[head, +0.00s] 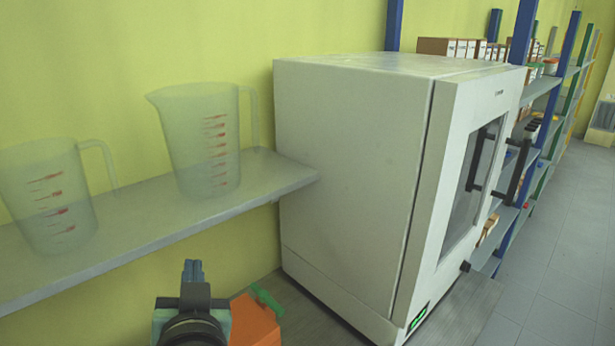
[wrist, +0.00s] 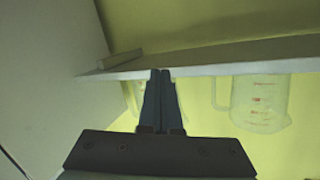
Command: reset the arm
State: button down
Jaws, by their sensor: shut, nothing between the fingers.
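My gripper (head: 193,268) is at the bottom of the head view, below the front edge of the grey shelf and left of the white cabinet. Its blue-grey fingers are together and hold nothing. In the wrist view, the fingertips (wrist: 160,72) overlap the shelf edge in the picture. I cannot tell the distance between them.
Two clear measuring jugs, one tall (head: 205,140) and one at left (head: 48,200), stand on the shelf (head: 150,235). The white cabinet (head: 350,170) has a closed door. An orange object (head: 255,322) is beside my gripper. Racks (head: 545,90) line the wall; grey floor is open at right.

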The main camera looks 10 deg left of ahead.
jog(key=d+r+t+h, duration=0.1)
jog(key=d+r+t, duration=0.5)
jog(key=r, duration=0.6)
jog(key=s+d+r+m+t+h+b, duration=0.1)
jog(key=s+d+r+t+h, duration=0.2)
jog(key=s+d+r, duration=0.2)
jog(key=s+d+r+t+h+b, duration=0.1)
jog(key=s+d+r+t+h, duration=0.2)
jog(key=r, duration=1.1)
jog(key=s+d+t, duration=0.1)
jog(key=s+d, duration=0.2)
jog(key=d, duration=0.3)
jog(key=shift+d+m+b, duration=0.2)
jog(key=shift+m+b, duration=0.1)
jog(key=shift+m, duration=0.1)
jog(key=shift+s, duration=0.2)
